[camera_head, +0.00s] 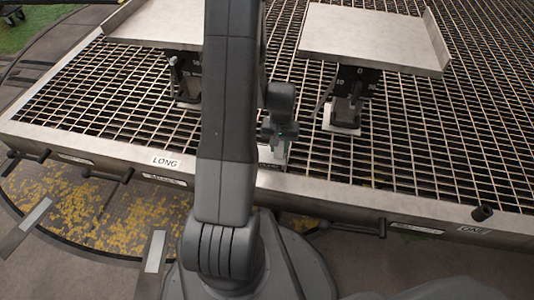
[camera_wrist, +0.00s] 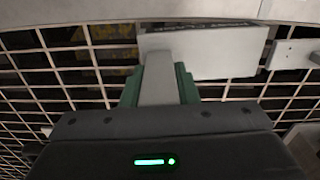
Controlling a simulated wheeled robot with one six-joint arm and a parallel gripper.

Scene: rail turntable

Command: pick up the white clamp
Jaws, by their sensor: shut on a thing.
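A pale, whitish bar (camera_wrist: 158,78), which I take for the white clamp, stands between the green-sided fingers of my gripper (camera_wrist: 159,90) in the wrist view. My gripper is shut on it. In the head view, my gripper (camera_head: 279,131) is low over the front edge of the grating, just right of my arm. A small whitish piece (camera_head: 273,155) with a dark label shows right below it. My arm hides part of this area, and the clamp's full shape cannot be made out.
The metal grating (camera_head: 440,140) has a raised front rim (camera_head: 330,198) with labels and short handles. Two grey trays (camera_head: 375,38) (camera_head: 160,22) stand on dark posts behind my gripper. Grating to the right is clear.

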